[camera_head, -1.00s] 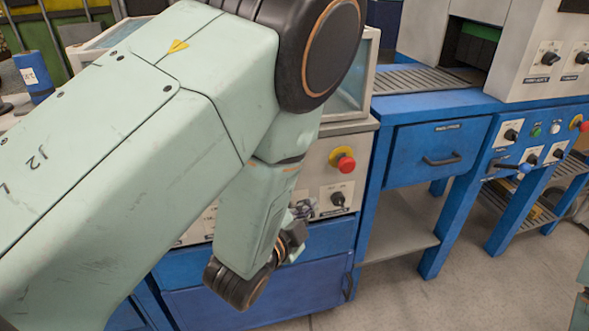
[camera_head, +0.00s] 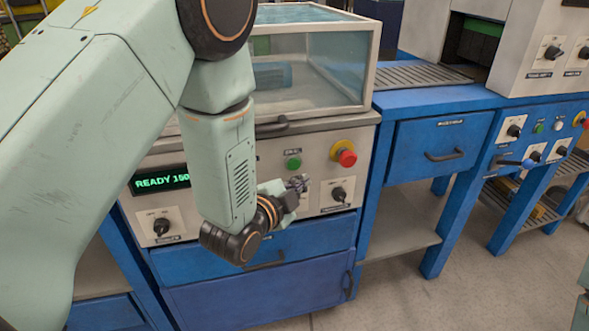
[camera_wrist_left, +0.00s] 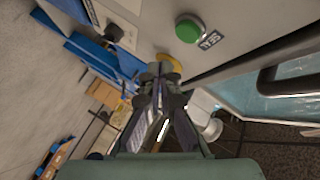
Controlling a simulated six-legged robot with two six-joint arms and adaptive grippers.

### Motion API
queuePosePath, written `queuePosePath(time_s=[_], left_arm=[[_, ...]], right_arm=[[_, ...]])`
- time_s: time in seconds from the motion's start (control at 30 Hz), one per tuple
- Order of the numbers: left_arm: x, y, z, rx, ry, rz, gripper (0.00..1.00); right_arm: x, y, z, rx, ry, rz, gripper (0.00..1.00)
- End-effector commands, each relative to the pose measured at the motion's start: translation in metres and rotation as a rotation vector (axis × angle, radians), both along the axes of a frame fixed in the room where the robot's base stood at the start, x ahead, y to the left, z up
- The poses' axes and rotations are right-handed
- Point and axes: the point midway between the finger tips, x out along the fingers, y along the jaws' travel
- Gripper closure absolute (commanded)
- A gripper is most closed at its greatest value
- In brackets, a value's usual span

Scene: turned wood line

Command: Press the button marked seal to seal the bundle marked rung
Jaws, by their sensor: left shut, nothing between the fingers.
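The green seal button (camera_head: 293,162) is on the pale front panel of the machine with the clear chamber. In the left wrist view the green button (camera_wrist_left: 188,29) has a label reading SEAL beside it. My left gripper (camera_head: 299,183) is in front of the panel, just below the button in the head view. In the wrist view its fingers (camera_wrist_left: 160,72) are together and empty, and the button stands beyond their tips, apart from them. A blue shape (camera_head: 271,76) shows through the chamber's glass; I cannot tell whether it is the rung bundle. My right gripper is not in view.
A red stop button on a yellow base (camera_head: 344,153) is right of the green one. A knob (camera_head: 338,195) is close by the gripper. A green display (camera_head: 160,180) reads READY 150. The chamber handle (camera_head: 272,127) juts out above the panel.

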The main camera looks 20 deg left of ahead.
Motion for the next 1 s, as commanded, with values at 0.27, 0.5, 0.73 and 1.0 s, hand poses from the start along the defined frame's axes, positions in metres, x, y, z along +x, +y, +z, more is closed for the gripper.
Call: queuePosePath(time_s=[0.27, 0.5, 0.73, 1.0], left_arm=[[0.021, 0.014, 0.0, -0.002, -0.001, 0.001, 1.0], [0.024, 0.016, 0.0, 0.0, 0.0, 0.0, 1.0], [0.024, 0.016, 0.0, -0.001, 0.0, 0.0, 1.0], [0.024, 0.016, 0.0, -0.001, 0.0, 0.0, 1.0]], right_arm=[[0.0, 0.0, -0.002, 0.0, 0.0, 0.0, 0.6], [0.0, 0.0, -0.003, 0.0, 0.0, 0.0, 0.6], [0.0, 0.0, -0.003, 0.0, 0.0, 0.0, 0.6], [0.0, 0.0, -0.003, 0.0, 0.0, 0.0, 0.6]])
